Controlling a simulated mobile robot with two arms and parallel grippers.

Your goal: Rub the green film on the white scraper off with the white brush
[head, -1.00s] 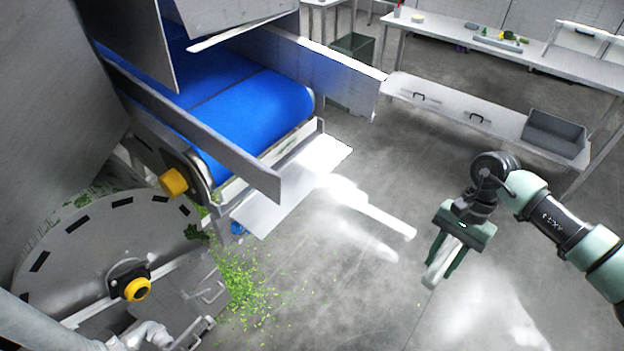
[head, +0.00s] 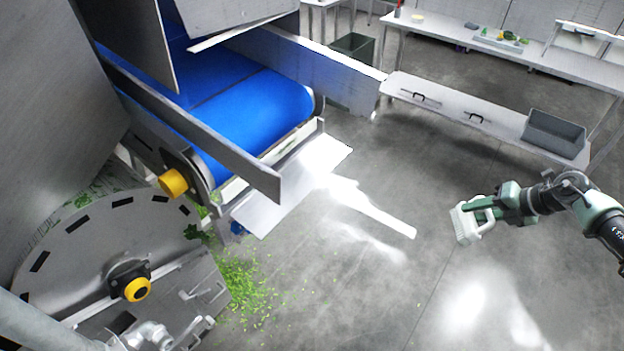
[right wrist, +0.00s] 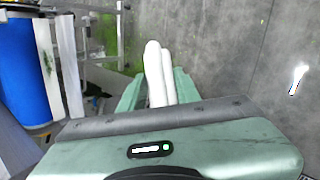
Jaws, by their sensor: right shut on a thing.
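My right gripper (head: 485,213) is shut on the white brush (head: 465,226), out over open floor at the right of the head view. The brush's block end points left, away from the arm. In the right wrist view, the brush's white rounded handle (right wrist: 156,75) shows between the green fingers (right wrist: 157,93). A pale, brightly lit plate (head: 315,163) juts out below the blue belt's end, well left of the brush and apart from it. My left gripper is not in view.
The blue belt (head: 255,110) has metal side guards (head: 190,132) that stick out past its end. Green leaf scraps (head: 245,285) lie on the floor below. A long bench (head: 480,115) with a grey bin (head: 555,133) stands behind. The floor between is clear.

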